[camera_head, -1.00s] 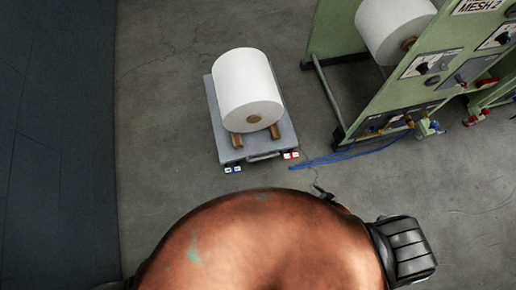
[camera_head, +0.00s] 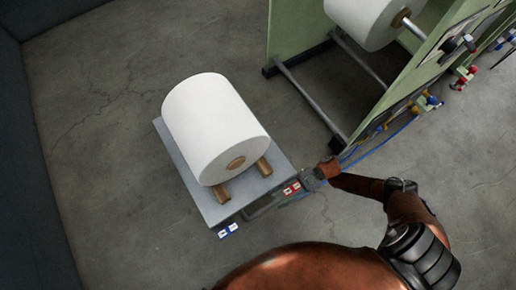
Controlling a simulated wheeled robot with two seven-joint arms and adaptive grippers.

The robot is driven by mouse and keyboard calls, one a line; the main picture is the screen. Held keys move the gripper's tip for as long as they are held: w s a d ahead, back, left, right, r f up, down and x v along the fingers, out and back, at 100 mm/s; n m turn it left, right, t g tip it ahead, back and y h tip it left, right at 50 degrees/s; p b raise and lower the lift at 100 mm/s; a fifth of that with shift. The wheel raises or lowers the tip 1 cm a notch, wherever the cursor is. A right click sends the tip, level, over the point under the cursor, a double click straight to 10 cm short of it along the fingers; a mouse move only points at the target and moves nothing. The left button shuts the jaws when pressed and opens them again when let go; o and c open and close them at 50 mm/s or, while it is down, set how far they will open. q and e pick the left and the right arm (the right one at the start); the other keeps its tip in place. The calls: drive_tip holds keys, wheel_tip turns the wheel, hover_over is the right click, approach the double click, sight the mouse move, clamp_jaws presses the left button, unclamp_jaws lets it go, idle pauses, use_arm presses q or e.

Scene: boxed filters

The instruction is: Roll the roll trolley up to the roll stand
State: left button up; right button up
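The roll trolley (camera_head: 172,150) is a low grey platform standing at an angle on the floor. A large white roll (camera_head: 208,118) lies on it on two brown wooden chocks. A dark handle bar (camera_head: 262,208) runs along its near edge, between blue-white and red-white labels. The green roll stand (camera_head: 288,32) is at upper right, apart from the trolley, with a white roll in it. My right gripper (camera_head: 309,183) is at the trolley's near right corner, beside the red label. Its fingers are too small to read, and I cannot tell whether it touches. My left gripper is out of view.
Blue hoses (camera_head: 385,143) run on the floor beside the stand, close to my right forearm. The stand's grey floor bars (camera_head: 310,98) face the trolley. Dark walling edges the left side. Bare concrete lies left of the trolley and between it and the stand.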

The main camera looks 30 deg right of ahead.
drive_tip(key=shift+s+a, duration=0.15)
drive_tip(key=shift+a, duration=0.05)
approach(252, 217)
drive_tip(key=a, duration=0.2)
drive_tip(key=a+f, duration=0.1)
drive_tip(key=a, duration=0.1)
drive_tip(key=shift+a+b, duration=0.15)
drive_tip(key=shift+b, duration=0.15)
drive_tip(key=shift+c, duration=0.3)
clamp_jaws()
